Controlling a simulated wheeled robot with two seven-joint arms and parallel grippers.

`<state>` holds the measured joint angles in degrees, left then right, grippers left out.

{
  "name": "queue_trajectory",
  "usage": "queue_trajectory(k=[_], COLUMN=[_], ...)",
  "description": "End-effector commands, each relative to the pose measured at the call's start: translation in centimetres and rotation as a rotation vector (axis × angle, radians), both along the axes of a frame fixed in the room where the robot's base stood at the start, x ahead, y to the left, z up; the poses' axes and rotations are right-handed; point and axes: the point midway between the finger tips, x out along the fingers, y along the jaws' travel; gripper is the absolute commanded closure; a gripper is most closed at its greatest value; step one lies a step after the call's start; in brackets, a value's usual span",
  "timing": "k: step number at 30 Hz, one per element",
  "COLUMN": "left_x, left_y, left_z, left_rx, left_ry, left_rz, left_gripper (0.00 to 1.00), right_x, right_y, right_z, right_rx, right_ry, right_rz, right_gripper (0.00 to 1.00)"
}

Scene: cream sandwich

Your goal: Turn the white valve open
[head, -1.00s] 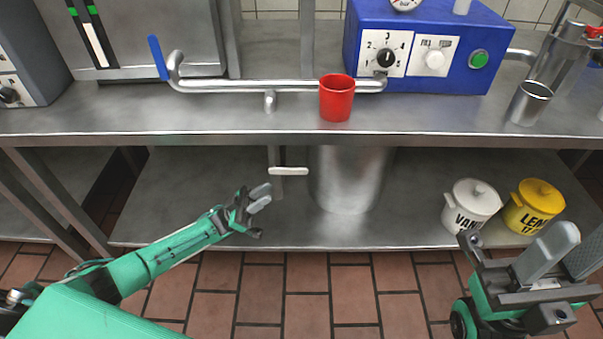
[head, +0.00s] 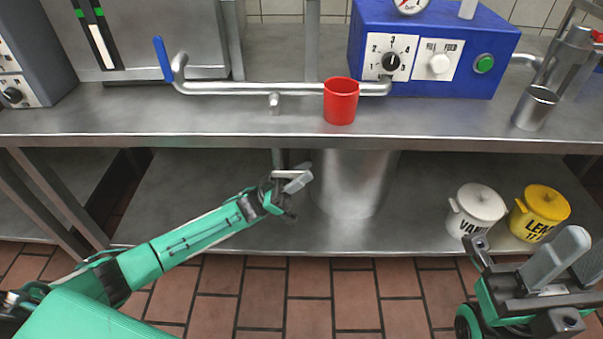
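The white valve handle (head: 303,166) sits on a thin vertical pipe under the counter, in front of a large metal cylinder. Only a small bit of the handle shows; my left gripper covers the rest. My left gripper (head: 297,181) is right at the handle in the view, with its grey fingers pointing right. I cannot tell whether it touches the handle, or whether its fingers are apart. My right gripper (head: 571,258) is at the lower right, open and empty, far from the valve.
The steel counter (head: 200,125) edge runs above my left gripper. A red cup (head: 341,101) stands on it, before a blue machine (head: 440,50). The metal cylinder (head: 352,185) is just right of the valve. White (head: 478,207) and yellow (head: 540,210) pots stand on the lower shelf.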

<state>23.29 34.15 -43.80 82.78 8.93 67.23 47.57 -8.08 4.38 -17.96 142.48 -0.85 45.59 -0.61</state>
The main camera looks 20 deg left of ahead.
Motion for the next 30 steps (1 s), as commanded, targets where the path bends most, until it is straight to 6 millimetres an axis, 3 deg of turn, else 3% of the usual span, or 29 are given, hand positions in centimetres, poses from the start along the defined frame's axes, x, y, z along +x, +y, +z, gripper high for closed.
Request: queue_trajectory(k=[2, 7, 20, 30], left_x=[0.00, 0.00, 0.00, -0.04], left_y=[0.00, 0.01, -0.02, 0.09], left_z=[0.00, -0.01, -0.02, 0.76], left_rx=[0.000, 0.000, -0.028, -0.223], left_ry=[0.000, 0.000, -0.007, -0.063], left_rz=[0.000, 0.000, 0.001, 0.000], left_gripper=[0.72, 1.00, 1.00, 1.00], right_x=[-0.03, -0.06, -0.06, -0.44], right_y=[-0.01, 0.00, 0.00, 0.69], right_z=[0.05, 0.08, -0.25, 0.37], right_rx=[0.000, 0.001, 0.000, 0.005], right_ry=[-0.001, -0.002, -0.002, -0.068], right_rz=[0.000, 0.000, 0.000, 0.027], right_gripper=[0.64, 0.64, 0.64, 0.64])
